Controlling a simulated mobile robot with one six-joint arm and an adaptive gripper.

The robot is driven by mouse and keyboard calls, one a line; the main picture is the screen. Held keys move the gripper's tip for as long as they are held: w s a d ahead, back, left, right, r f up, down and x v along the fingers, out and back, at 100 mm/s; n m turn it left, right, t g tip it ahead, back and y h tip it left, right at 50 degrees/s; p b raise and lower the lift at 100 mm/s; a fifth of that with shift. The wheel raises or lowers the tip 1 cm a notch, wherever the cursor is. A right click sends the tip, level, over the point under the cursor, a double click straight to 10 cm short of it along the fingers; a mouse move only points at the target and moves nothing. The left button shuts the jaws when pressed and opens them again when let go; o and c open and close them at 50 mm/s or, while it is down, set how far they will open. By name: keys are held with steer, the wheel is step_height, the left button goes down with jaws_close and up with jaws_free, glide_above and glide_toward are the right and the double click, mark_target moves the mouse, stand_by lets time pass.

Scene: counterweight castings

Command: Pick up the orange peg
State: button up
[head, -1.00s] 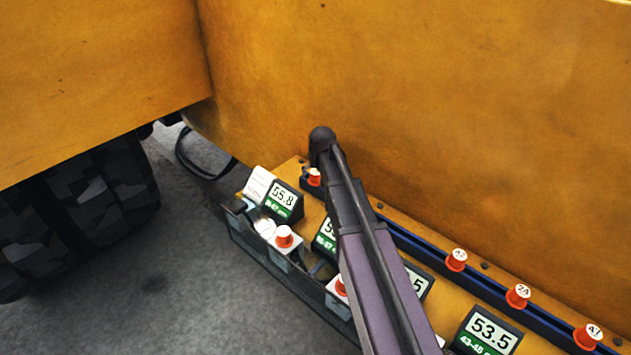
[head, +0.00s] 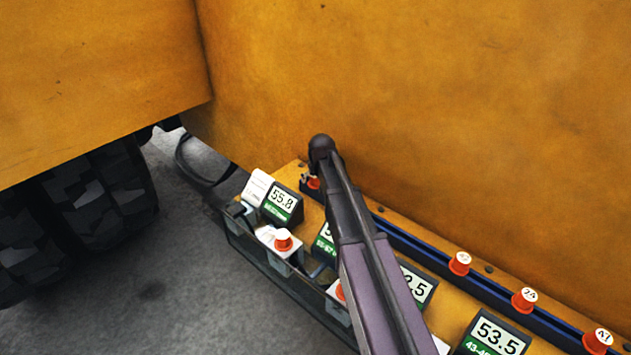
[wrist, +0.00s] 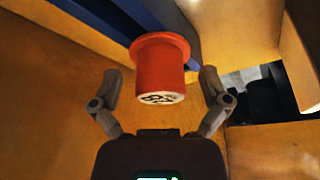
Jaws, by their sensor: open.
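An orange peg (wrist: 160,65) with a pale, dark-marked end face fills the middle of the wrist view, beside a blue rail. My gripper (wrist: 161,76) is open, with one finger on each side of the peg and visible gaps between. In the head view an orange peg (head: 313,183) at the far left end of the blue rail is partly covered by my arm; it appears to be the same one. My gripper's fingers are hidden or too small to make out there.
More orange pegs (head: 460,263) stand along the blue rail (head: 490,288). Another peg (head: 283,241) sits on a white block in the front tray. Displays reading 55.8 (head: 281,202) and 53.5 (head: 495,336) stand between. A large yellow wall (head: 440,120) rises close behind.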

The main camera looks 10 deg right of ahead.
steer(key=c, duration=1.2)
steer(key=shift+r, duration=0.15)
steer(key=shift+c, duration=0.2)
step_height(320, 180, up, 10)
steer(key=p, duration=1)
steer(key=shift+f, duration=0.2)
